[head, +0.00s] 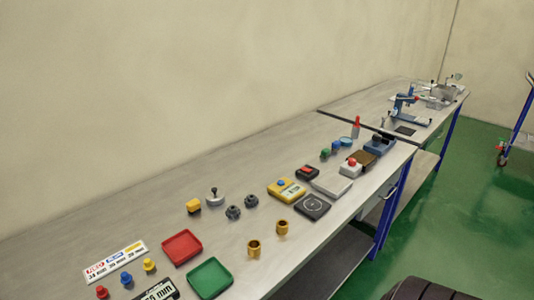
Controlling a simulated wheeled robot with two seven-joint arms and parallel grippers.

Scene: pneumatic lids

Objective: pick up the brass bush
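Two brass-coloured bushes stand upright near the front edge of the workbench. One brass bush (254,248) is nearer, just right of the green tray, and its open top shows. The other brass bush (282,227) stands a little farther back and to the right. I cannot tell which of the two the task means. Neither of my grippers is in view, and nothing touches the bushes.
A green tray (190,284) and a red tray (164,253) lie left of the bushes. Dark knobs (250,201), a yellow device (274,190) and a black square plate (325,215) lie behind and right. The bench (225,238) is bare around the bushes.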

